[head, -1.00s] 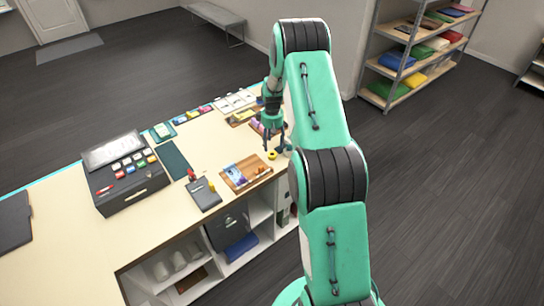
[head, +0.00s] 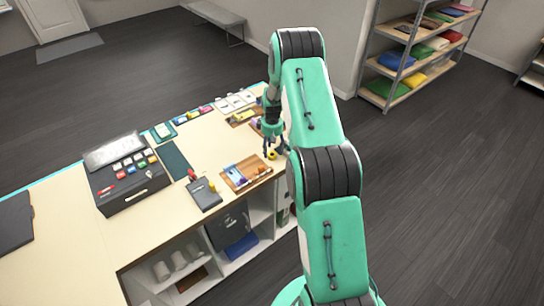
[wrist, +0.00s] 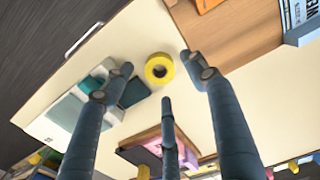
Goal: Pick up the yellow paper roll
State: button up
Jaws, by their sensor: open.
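The yellow paper roll (wrist: 159,69) lies on the pale counter in the wrist view, its round hole facing up toward the camera. In the head view the roll (head: 272,155) is a small yellow spot near the counter's right end, partly hidden by my fingers. My gripper (wrist: 160,85) is open, with its fingers spread around the roll in the picture: one to its left, one to its right and one below. In the head view my gripper (head: 274,150) points down over the roll. Nothing is between the fingers, and I cannot tell the exact height left above it.
A wooden tray (head: 246,185) with small items sits just left of the roll. A teal and dark item (wrist: 75,110) lies on the other side in the wrist view. A wooden box with pink contents (wrist: 160,148) is close by. The counter edge is near.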

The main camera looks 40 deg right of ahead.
aim_at(272, 156)
jog(key=shift+f, duration=1.2)
jog(key=c, duration=1.1)
